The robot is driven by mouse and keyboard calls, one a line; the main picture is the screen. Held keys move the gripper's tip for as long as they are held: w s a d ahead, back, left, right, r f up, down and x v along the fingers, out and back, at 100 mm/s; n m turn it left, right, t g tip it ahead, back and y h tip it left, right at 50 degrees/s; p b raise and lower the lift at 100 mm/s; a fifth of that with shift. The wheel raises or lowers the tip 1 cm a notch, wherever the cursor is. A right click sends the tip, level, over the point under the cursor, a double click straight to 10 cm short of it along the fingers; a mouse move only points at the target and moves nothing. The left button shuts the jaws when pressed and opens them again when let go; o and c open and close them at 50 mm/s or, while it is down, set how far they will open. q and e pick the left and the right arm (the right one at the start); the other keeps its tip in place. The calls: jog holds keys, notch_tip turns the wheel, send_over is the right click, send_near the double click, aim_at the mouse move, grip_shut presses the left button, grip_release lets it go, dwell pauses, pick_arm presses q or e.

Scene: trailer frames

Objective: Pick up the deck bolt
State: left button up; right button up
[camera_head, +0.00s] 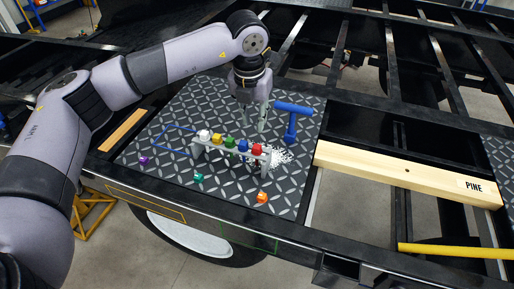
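Several bolt-like pieces with coloured heads are in view, and I cannot tell which one is the deck bolt. A grey rack (198,150) on the diamond-plate deck (215,105) holds a row with white (204,134), yellow (216,139), green (229,142), blue (243,145) and red (257,149) heads. Loose purple (144,161), teal (198,178) and orange (262,197) pieces lie on the deck in front. My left gripper (253,122) points down above and behind the rack's right part, its fingers apart, with nothing seen between them. My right gripper is out of view.
A blue hammer-shaped tool (291,122) lies right of my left gripper. Whitish bits (283,155) are scattered beside the rack's right end. A blue outline (172,139) marks the deck's left. A plank marked PINE (390,172) and open frame gaps lie to the right.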

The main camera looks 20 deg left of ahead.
pick_arm(q)
jog(key=p, duration=0.2)
send_over(257, 146)
jog(key=s, duration=0.1)
notch_tip(257, 146, down, 6)
jog(key=shift+s+r, duration=0.1)
jog(key=shift+f, duration=0.35)
jog(key=f+p, duration=0.2)
jog(key=f, duration=0.1)
jog(key=shift+w+f, duration=0.25)
jog(key=shift+w, duration=0.15)
jog(key=shift+f, duration=0.4)
jog(key=shift+w+f, duration=0.1)
jog(key=shift+f, duration=0.1)
jog(key=shift+c, duration=0.5)
grip_shut()
